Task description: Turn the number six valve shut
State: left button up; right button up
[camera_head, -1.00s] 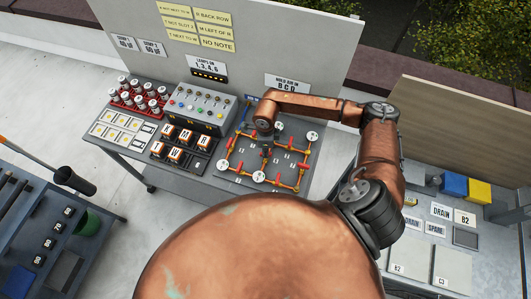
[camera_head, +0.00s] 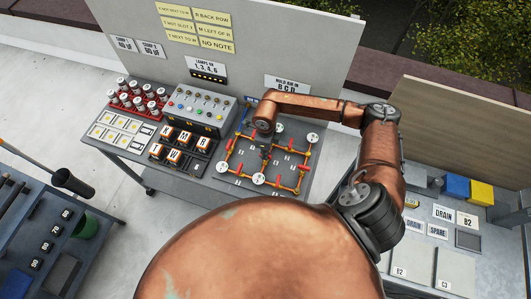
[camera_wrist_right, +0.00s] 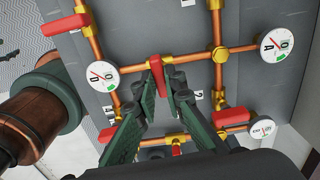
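The valve board (camera_head: 232,170) stands on the bench below the sign panel, with yellow-jointed copper pipes, white gauges and red lever handles. My right gripper (camera_head: 266,152) is over its middle, seen small from the head. In the right wrist view, the fingers of my right gripper (camera_wrist_right: 162,85) sit close on both sides of a red valve handle (camera_wrist_right: 156,72). This handle stands across its pipe. The number label (camera_wrist_right: 190,95) beside it is partly hidden by a finger, so I cannot read which valve it is. My left gripper is out of view.
Gauges (camera_wrist_right: 278,46) and other red handles (camera_wrist_right: 232,116) surround the fingers closely. A side bench (camera_head: 440,255) stands at right, a blue cart (camera_head: 60,235) at left.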

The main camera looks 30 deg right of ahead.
jog(key=o, duration=0.5)
notch_tip(320, 180, up, 12)
jog(key=shift+r, duration=0.1)
dwell(0.4)
dwell(0.5)
